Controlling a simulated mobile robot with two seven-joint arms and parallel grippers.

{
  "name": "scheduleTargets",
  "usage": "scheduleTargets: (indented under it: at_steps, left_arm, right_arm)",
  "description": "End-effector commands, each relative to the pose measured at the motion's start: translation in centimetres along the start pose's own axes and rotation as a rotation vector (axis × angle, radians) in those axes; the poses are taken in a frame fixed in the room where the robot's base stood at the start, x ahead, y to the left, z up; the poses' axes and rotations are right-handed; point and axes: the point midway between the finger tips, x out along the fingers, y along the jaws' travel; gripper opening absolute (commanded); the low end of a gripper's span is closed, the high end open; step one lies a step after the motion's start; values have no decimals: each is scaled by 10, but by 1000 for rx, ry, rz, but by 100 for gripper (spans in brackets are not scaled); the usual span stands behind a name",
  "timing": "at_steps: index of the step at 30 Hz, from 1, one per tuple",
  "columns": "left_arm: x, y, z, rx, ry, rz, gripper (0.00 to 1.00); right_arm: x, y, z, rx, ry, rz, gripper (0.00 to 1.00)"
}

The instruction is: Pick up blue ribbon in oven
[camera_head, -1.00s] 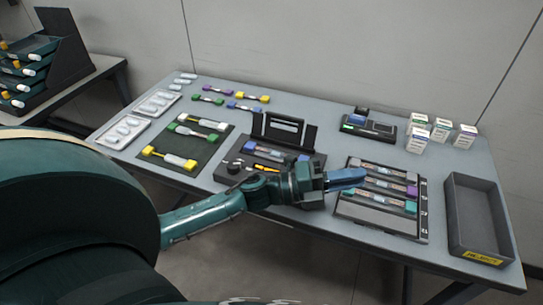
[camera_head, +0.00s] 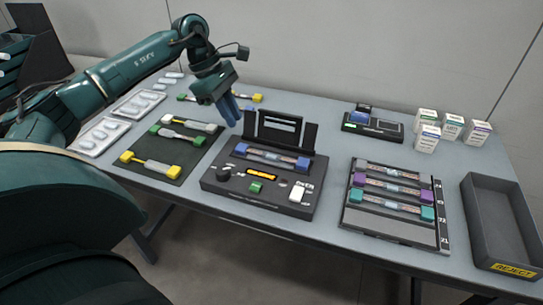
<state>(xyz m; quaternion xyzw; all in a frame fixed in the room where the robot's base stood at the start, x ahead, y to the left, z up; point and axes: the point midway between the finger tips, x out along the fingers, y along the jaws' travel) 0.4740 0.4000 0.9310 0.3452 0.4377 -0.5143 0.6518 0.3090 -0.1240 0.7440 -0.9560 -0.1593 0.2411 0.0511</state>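A ribbon with blue end blocks (camera_head: 271,158) lies across the black device (camera_head: 222,188) at the middle of the table. The device has a raised dark lid or frame behind the ribbon. Which unit is the oven is not labelled in view. My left gripper (camera_head: 231,110) hangs above the table, back left of the device, with blue fingers pointing down. It is apart from the ribbon in the device; the finger gap is too small to judge. Part of a blue-ended ribbon (camera_head: 248,108) shows just behind its fingers. My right gripper is not in view.
A dark rack (camera_head: 385,230) at the right holds purple-ended and teal-ended ribbons. A reject bin (camera_head: 474,212) stands at the far right. A dark mat (camera_head: 194,150) with green-ended and yellow-ended pieces lies left. Small boxes (camera_head: 427,138) and a small black instrument (camera_head: 373,127) stand at the back.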

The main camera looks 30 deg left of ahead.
Motion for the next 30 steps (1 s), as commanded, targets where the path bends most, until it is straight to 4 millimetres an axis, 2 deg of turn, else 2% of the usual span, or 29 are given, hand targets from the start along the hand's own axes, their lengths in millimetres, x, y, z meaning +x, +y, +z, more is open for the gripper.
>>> scheduleTargets:
  at_steps: [3,11,21,29,30]
  left_arm:
    - [22,-1,0,-1,-2,-3,16]
    - [43,0,2,0,-3,-1,16]
    - [87,0,4,-1,-4,-1,16]
    - [91,0,4,0,-4,0,16]
    - [91,0,4,0,-4,0,14]
  right_arm:
    - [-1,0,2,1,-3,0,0]
    - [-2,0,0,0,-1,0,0]
    - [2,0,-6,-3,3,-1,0]
    - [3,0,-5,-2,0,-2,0]
    - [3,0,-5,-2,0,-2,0]
